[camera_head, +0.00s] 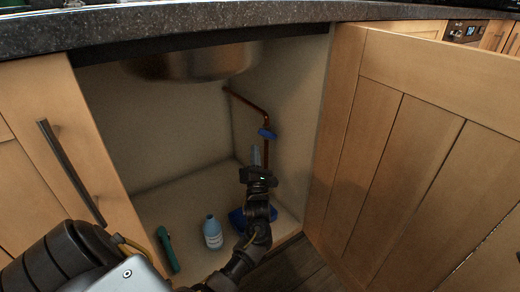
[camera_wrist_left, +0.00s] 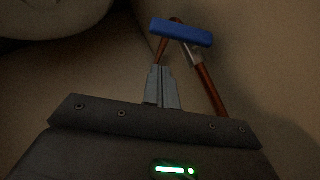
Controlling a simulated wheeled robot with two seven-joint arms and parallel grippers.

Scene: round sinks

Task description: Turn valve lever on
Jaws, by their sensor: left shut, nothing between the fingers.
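The blue valve lever (camera_head: 267,133) sits on a copper pipe (camera_head: 268,152) inside the open sink cabinet. In the left wrist view the lever (camera_wrist_left: 181,32) lies crosswise over the pipe (camera_wrist_left: 208,89), near a metal valve body (camera_wrist_left: 193,55). My left gripper (camera_head: 256,152) reaches into the cabinet just below the lever. In the wrist view its fingers (camera_wrist_left: 161,72) are together and empty, with the tips short of the lever's left part. I see a gap in the picture but cannot tell the exact depth. My right gripper is not in view.
The steel sink bowl (camera_head: 190,65) hangs above. A pale blue bottle (camera_head: 213,233), a green tool-like object (camera_head: 167,249) and a blue item (camera_head: 237,219) are on the cabinet floor. The open wooden door (camera_head: 400,150) stands at right. The cabinet's left side is clear.

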